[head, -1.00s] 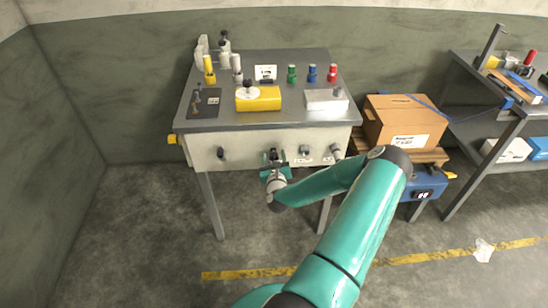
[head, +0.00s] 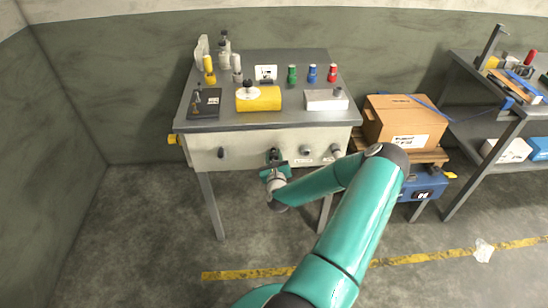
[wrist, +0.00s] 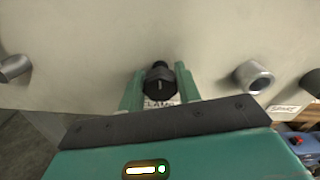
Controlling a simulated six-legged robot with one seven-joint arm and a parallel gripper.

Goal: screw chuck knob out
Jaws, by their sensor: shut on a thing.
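The chuck knob is a dark knob with a pale mark on its face. It stands out from the bench's front panel in the wrist view (wrist: 160,86) and is small in the head view (head: 273,154). My gripper (wrist: 160,88) has its two green fingers on either side of the knob and is shut on it. In the head view, my gripper (head: 275,168) is at the panel front, tilted. A label under the knob is partly covered. How far the knob is screwed in cannot be told.
A grey fitting (wrist: 254,77) is close right of my fingers. A cardboard box (head: 405,122) stands right of the bench. The floor in front is mostly clear.

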